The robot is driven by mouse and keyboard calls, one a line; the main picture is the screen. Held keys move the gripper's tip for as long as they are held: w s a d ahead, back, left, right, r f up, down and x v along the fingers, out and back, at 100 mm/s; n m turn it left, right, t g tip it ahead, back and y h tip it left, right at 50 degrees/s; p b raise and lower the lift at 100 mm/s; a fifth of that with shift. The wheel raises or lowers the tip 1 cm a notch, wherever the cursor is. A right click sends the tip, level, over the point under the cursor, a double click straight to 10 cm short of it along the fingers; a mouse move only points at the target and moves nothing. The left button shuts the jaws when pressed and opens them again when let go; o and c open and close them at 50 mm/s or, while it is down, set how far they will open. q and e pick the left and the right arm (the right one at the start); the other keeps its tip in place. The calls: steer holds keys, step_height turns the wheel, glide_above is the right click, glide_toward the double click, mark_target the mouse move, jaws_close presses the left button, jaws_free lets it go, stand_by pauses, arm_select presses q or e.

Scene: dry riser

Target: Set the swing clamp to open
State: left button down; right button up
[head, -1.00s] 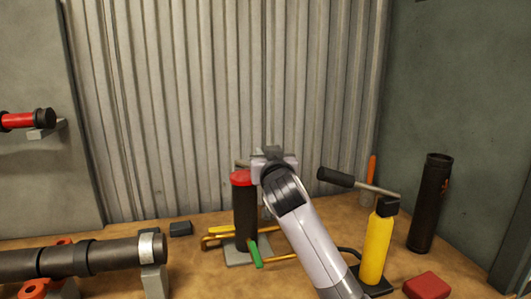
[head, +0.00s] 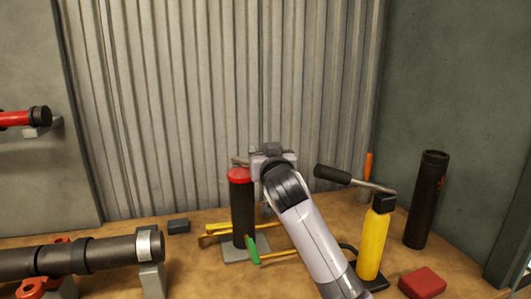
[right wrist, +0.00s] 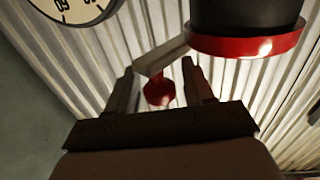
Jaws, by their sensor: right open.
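A black post with a red cap (head: 240,175) stands on the floor in the head view. It looks like the swing clamp's body, but I cannot be sure. The right wrist view shows a black cylinder with a red rim (right wrist: 245,42), and a pale arm (right wrist: 162,55) reaching from it to a red knob (right wrist: 159,92). My right gripper (right wrist: 158,68) is open, with the knob between its fingers and gaps on both sides. In the head view my right gripper (head: 272,153) is just right of the red cap, its fingertips largely hidden. My left gripper is out of view.
A yellow cylinder (head: 373,245) with a black-gripped lever (head: 345,178) stands right of my arm. A black tube (head: 427,200), a red block (head: 422,282) and a dark pipe (head: 85,256) are nearby. A dial (right wrist: 72,8) shows at the wrist view's upper left.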

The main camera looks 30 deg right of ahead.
steer(key=b+v, duration=0.1)
steer(key=v, duration=0.6)
stand_by(0.3)
